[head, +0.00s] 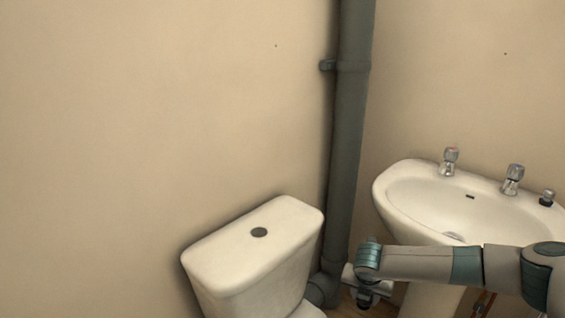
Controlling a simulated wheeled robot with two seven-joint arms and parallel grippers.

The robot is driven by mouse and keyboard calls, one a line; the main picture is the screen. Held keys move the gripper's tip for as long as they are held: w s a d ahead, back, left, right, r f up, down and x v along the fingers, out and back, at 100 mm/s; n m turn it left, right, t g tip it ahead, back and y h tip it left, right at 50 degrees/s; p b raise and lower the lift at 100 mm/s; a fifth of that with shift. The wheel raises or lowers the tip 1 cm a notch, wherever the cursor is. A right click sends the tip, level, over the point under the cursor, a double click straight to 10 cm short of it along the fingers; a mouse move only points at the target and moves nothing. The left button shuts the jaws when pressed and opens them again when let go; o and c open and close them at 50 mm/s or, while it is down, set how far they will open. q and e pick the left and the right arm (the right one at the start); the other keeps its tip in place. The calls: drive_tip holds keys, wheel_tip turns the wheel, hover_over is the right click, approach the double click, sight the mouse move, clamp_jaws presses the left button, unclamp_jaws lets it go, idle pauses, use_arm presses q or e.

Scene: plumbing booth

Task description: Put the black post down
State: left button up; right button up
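My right arm comes in from the right, in front of the washbasin. My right gripper (366,292) points down near the foot of the grey pipe, between the toilet and the basin. Dark parts show at its lower end, but they are small, and I cannot tell whether they are fingers or a held black post. Its opening cannot be made out. A small piece with a dark lower part and a pale top (547,197) stands on the basin's right rim; I cannot tell if it is the black post. My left gripper is not in view.
A white toilet cistern (222,262) with a dark round button stands at the lower middle. A grey vertical pipe (348,130) runs down the corner. The white washbasin (415,200) has two chrome taps (449,161). A little brown floor shows below the gripper.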

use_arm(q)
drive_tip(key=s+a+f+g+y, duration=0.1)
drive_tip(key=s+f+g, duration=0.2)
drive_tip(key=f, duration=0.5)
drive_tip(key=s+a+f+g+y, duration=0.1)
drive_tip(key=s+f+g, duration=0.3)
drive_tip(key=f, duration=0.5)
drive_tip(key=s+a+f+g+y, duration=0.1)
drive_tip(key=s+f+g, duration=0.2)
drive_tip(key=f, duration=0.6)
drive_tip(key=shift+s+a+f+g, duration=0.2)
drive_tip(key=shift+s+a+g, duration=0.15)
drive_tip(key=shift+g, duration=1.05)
use_arm(e)
drive_tip(key=s+a+r+m+g+y, duration=0.1)
drive_tip(key=s+r+m+g, duration=0.1)
drive_tip(key=s+r+m, duration=0.4)
drive_tip(key=s+a+r+m+g+y, duration=0.1)
drive_tip(key=s+r+m+g, duration=0.2)
drive_tip(key=r+m, duration=1.3)
drive_tip(key=s+a+r+m+g+y, duration=0.1)
drive_tip(key=s+r+m+g, duration=0.2)
drive_tip(key=s+r+m, duration=0.5)
drive_tip(key=shift+s+a+r+m, duration=0.35)
drive_tip(key=shift+r+m, duration=1.15)
drive_tip(key=shift+m, duration=0.7)
drive_tip(key=shift+f, duration=0.1)
